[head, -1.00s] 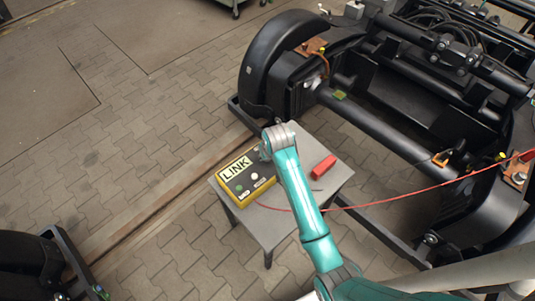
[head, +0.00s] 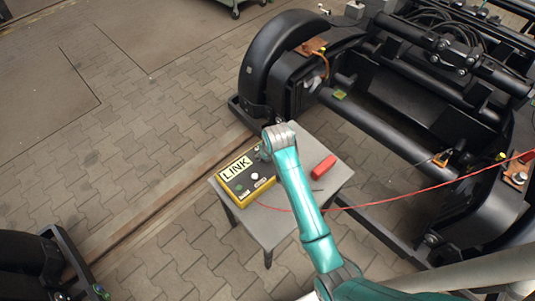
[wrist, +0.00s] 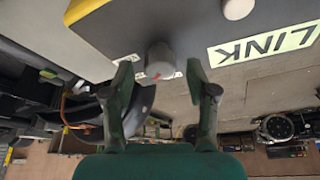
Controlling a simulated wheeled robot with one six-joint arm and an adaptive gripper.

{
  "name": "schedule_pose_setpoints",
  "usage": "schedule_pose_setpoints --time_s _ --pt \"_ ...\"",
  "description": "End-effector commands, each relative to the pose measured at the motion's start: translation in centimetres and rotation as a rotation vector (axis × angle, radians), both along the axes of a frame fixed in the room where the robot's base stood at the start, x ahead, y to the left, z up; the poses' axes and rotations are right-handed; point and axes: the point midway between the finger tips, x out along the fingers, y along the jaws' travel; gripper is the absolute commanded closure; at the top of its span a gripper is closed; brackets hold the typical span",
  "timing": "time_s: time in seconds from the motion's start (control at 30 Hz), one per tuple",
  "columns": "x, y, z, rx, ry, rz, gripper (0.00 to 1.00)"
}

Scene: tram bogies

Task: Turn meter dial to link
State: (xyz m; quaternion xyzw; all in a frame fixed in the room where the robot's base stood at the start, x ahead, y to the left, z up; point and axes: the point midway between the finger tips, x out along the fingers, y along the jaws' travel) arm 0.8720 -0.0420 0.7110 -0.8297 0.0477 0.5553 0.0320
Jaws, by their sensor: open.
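The yellow and dark meter box (head: 260,187) stands on a small grey table, with a pale LINK label (head: 235,168) on its top. In the wrist view the meter (wrist: 110,27) fills the top and appears upside down, with its LINK label (wrist: 262,45) at right. The grey meter dial (wrist: 160,58), with a red mark, shows between the fingertips of my gripper (wrist: 159,74). The fingers stand open on either side of it, with a visible gap to each. In the head view my arm's end hides most of the gripper and the dial.
A red block (head: 323,166) lies on the grey table (head: 275,228), right of my arm. A red cable (head: 400,200) runs from the meter to the right. Black bogie frames (head: 375,125) stand behind and right. The paved floor (head: 140,130) at left is clear.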

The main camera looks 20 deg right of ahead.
Motion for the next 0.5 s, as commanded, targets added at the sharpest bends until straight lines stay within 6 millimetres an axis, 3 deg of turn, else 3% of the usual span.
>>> schedule_pose_setpoints --time_s 0.5 --pt "-3.4 0.4 8.5 0.0 -0.004 0.0 0.42"
